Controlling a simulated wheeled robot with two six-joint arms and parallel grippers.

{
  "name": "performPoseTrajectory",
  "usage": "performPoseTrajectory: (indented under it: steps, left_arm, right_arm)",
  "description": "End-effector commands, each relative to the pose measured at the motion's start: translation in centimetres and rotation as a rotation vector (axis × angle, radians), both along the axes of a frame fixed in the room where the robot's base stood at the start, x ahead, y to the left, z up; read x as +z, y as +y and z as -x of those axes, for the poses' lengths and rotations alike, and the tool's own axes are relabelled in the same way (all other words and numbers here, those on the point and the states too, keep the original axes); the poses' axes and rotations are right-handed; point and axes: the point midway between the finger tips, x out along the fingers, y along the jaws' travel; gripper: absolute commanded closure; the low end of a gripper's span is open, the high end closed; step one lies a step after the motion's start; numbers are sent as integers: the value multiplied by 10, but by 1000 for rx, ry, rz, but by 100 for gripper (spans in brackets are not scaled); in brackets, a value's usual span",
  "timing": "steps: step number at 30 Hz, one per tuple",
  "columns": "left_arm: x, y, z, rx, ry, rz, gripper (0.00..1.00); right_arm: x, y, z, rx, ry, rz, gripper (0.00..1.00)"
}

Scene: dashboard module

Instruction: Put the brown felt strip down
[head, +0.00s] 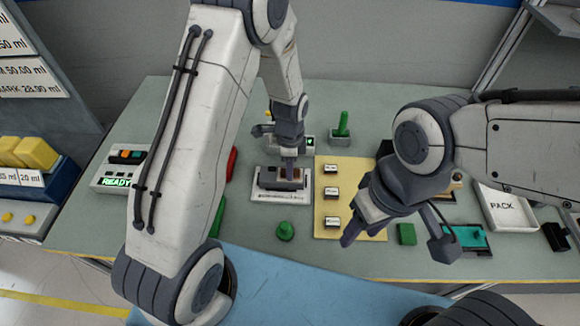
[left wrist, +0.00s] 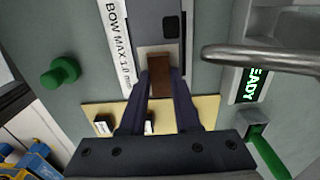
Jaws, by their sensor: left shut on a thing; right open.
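The brown felt strip (left wrist: 160,80) shows in the left wrist view between the fingertips of my left gripper (left wrist: 163,72), which is shut on it. The strip is over the light part of a dark module, and I cannot tell if it touches the module. In the head view my left gripper (head: 290,176) points down at this module (head: 268,183), which is on a white labelled plate (head: 280,197). My right gripper (head: 350,234) is open, right of the module near the yellow mat's front; its fingers partly overlap in view.
A yellow mat (head: 328,172) with small labelled pieces lies right of the module. A green knob (head: 285,231) stands in front. A READY box (head: 118,170) is at left, a white PACK tray (head: 502,207) at right. A green block (head: 406,234) lies beside the mat.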

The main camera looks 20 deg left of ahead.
Motion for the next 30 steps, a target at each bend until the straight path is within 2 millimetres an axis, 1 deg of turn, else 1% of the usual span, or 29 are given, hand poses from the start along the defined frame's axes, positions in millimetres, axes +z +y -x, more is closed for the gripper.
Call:
performPoseTrajectory:
  steps: [1, 3, 11, 14, 16, 20, 27, 30]
  left_arm:
    - [-1, 0, 0, 0, 0, 0, 62]
    - [-1, 0, 0, 0, 0, 0, 39]
    - [-1, 0, 0, 0, 0, 0, 39]
    - [4, 0, 0, 0, -1, 0, 39]
    - [8, 0, -1, 0, -4, 0, 39]
    - [27, 0, -1, 0, -7, 1, 39]
    - [80, 0, -2, 0, -8, 1, 39]
    - [98, 0, -1, 0, -5, 1, 39]
  right_arm:
    - [-1, 0, 0, 0, 0, 0, 50]
    - [-1, 0, 0, 0, 0, 0, 50]
    - [0, 0, 0, 0, 0, 0, 50]
    - [3, 0, 0, 0, 0, 0, 50]
    - [-1, 0, 0, 0, 0, 0, 50]
    - [-7, 0, 0, 0, 0, 0, 50]
    - [-18, 0, 0, 1, 0, 0, 50]
    - [-21, 0, 0, 1, 0, 0, 50]
